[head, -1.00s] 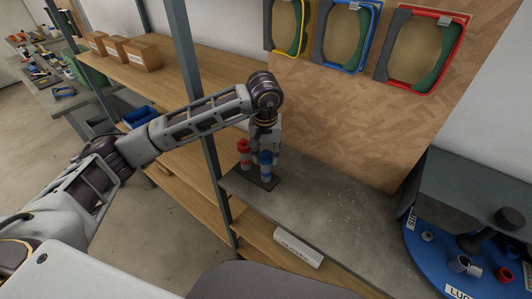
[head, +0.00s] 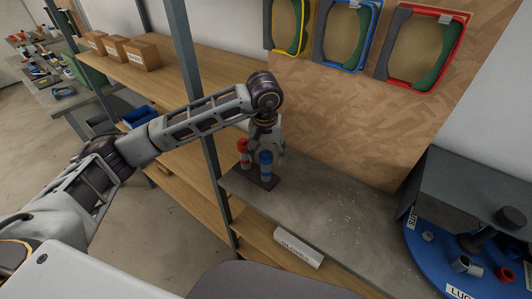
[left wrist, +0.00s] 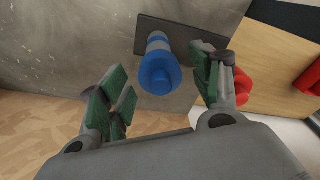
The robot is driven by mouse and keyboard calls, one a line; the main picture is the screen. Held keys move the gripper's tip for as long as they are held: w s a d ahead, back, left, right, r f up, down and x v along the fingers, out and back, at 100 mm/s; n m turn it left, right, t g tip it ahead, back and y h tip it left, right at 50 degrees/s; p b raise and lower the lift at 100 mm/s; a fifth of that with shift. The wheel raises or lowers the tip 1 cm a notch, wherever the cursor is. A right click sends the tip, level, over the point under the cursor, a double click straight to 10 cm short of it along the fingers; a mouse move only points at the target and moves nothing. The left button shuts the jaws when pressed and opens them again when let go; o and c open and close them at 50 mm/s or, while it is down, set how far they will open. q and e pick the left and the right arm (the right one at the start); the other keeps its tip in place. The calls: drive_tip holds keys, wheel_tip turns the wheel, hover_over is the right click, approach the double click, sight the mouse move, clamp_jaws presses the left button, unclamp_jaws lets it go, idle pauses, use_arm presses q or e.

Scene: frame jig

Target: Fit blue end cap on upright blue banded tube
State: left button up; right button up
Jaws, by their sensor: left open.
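The blue banded tube (head: 266,172) stands upright on a dark base plate (head: 249,178) at the left end of the grey worktop. The blue end cap (head: 266,157) sits on top of the tube. My left gripper (head: 263,147) is open just above the cap. Its green-padded fingers (left wrist: 163,92) stand apart on either side of the cap, with clear gaps. My right gripper is not in view.
A red-capped tube (head: 244,152) stands just left of the blue one on the same plate, close to one left finger. A grey shelf post (head: 205,130) rises at the left. The worktop's middle is clear.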

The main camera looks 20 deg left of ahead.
use_arm(q)
wheel_tip(320, 180, up, 12)
drive_tip(key=s, duration=0.1)
drive_tip(key=shift+s, duration=0.2)
idle(0.6)
drive_tip(key=shift+d, duration=0.1)
idle(1.0)
